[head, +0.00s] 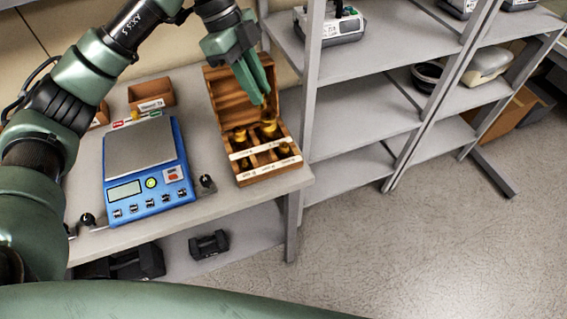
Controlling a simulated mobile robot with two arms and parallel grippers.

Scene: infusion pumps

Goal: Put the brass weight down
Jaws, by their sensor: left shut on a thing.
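An open wooden box (262,178) with divided compartments stands at the right end of the bench, its lid (224,97) tilted up at the back. Several brass weights sit in its compartments, one at the left (240,136) and one at the front right (284,149). My left gripper (263,98) points down over the back right of the box. It is shut on a brass weight (268,124), which shows just below the fingertips. The fingers partly hide its top, and I cannot tell whether its base touches the box. My right gripper is not in view.
A blue scale (150,200) with an empty grey pan stands left of the box. A small wooden bin (152,95) is behind it. A shelf rack (316,100) rises close to the right of the box. Dark dumbbells (208,244) lie on the lower shelf.

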